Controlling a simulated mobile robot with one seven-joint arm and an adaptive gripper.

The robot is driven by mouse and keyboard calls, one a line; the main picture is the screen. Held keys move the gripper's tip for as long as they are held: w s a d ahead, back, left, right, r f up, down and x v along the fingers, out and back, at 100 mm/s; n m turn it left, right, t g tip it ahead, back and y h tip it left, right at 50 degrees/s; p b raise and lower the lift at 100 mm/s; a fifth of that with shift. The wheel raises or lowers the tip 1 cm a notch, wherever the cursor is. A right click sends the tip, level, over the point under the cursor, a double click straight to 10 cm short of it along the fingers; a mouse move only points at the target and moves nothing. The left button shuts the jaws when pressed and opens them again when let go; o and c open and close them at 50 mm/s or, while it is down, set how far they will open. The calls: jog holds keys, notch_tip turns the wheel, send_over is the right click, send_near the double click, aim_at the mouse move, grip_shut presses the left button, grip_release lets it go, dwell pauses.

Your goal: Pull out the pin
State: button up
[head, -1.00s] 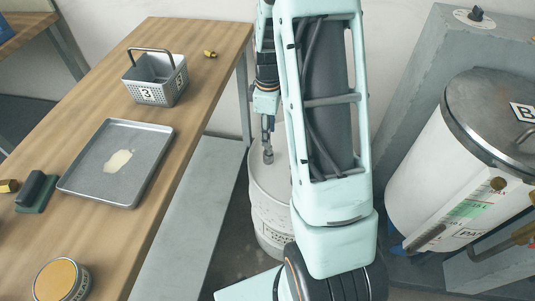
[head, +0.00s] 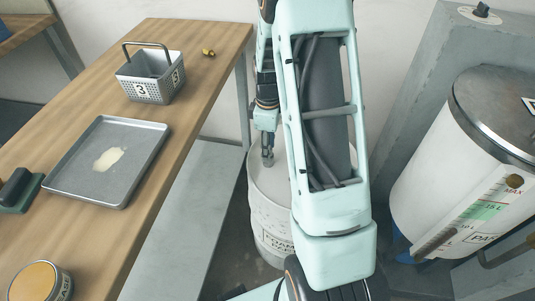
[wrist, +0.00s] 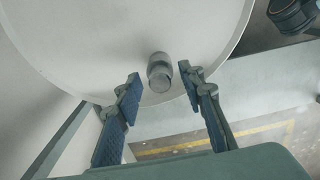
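A short grey cylindrical stub (wrist: 159,72) stands out from the round pale top of a white drum (wrist: 60,30) in the wrist view. I cannot tell for certain that this stub is the pin. My gripper (wrist: 161,84) is open, with its blue-padded fingers on either side and the stub just beyond the fingertips, between them. No contact with the stub shows. In the head view my gripper (head: 267,156) points down over the drum (head: 268,215), and my arm hides the drum's right part. The stub cannot be made out there.
A wooden table (head: 185,100) at left holds a grey basket (head: 143,90), a tray (head: 70,180) and a round tin (head: 38,282). A large white lidded tank (head: 440,160) stands at right.

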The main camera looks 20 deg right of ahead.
jog(key=shift+c, duration=0.4)
dwell(0.3)
grip_shut()
jog(key=shift+r, duration=0.1)
jog(key=shift+r+p, duration=2.25)
jog(key=shift+r, duration=0.7)
notch_tip(320, 180, up, 7)
jog(key=p, duration=0.5)
